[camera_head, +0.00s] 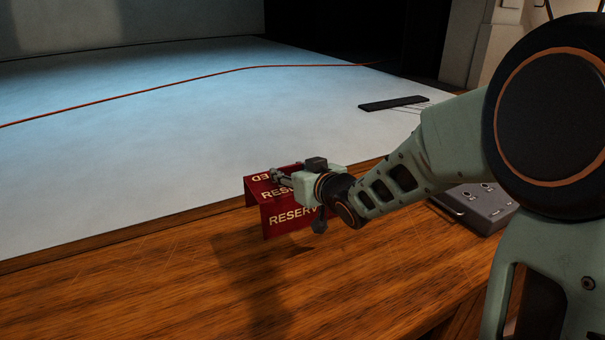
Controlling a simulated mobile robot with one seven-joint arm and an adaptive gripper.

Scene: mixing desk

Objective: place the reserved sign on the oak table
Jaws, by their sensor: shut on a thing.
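The reserved sign (290,216) is dark red with pale lettering and has a folded, bracket-like shape. My gripper (283,178) is shut on it at its upper part, and the gripper and wrist hide its right side. The sign is over the wooden table (170,290), near the table's far edge. A shadow falls on the wood below and left of the sign, and the sign looks held a little above the surface. I cannot tell the exact gap.
A grey box with knobs (478,208) sits at the right, behind my arm. Beyond the table lies a broad pale surface (130,150) with an orange cable (190,82) across it and a flat black bar (393,103). The wood at front left is clear.

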